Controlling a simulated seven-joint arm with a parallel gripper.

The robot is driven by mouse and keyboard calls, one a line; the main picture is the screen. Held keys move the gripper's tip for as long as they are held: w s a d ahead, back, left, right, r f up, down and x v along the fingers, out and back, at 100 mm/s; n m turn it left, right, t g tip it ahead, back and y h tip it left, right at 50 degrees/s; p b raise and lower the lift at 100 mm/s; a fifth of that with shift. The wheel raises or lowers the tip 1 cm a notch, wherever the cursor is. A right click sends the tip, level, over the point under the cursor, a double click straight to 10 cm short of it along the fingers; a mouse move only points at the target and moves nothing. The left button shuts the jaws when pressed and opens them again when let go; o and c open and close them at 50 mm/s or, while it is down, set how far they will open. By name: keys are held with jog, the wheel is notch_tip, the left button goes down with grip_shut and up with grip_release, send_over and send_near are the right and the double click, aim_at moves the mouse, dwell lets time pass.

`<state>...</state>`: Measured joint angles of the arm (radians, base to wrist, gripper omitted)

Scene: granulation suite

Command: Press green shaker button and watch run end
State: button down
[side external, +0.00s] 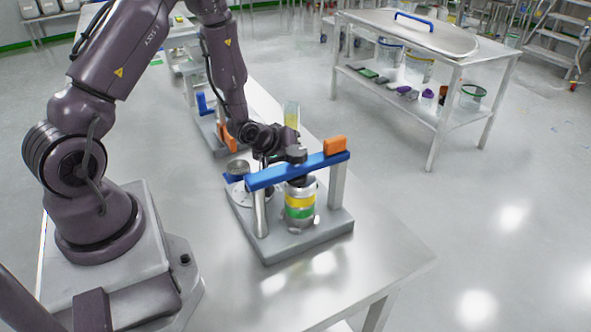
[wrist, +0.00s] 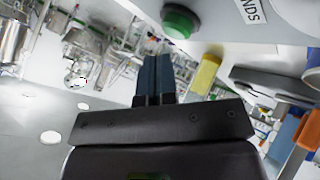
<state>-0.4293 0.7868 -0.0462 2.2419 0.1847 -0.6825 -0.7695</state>
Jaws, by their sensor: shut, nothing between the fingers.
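The green button (wrist: 179,22) shows at the top of the wrist view, round, in a dark collar on a pale surface. My gripper (wrist: 154,60) has its two dark blue fingers together, empty, and their tips appear just below and left of the button, apart from it in the picture. In the side view the shaker (side external: 290,243) has a grey base, two posts, and a blue clamp bar (side external: 283,175) across a sieve stack (side external: 300,207) with yellow and green bands. My gripper (side external: 262,150) is behind the bar there; its fingertips and the button are hidden.
An orange clamp handle (side external: 335,145) ends the bar. A second blue-and-orange device (side external: 215,130) and a clear tube with yellowish contents (side external: 292,115) stand farther back. The bench front (side external: 370,250) is clear. A separate steel table (side external: 450,100) stands behind right.

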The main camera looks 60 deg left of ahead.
jog(key=shift+f, duration=0.15)
dwell(0.7)
jog(key=shift+f, duration=0.3)
jog(key=shift+f, duration=0.5)
dwell(0.6)
jog(key=shift+r, duration=0.9)
jog(key=shift+r, duration=0.1)
jog(key=shift+r, duration=2.45)
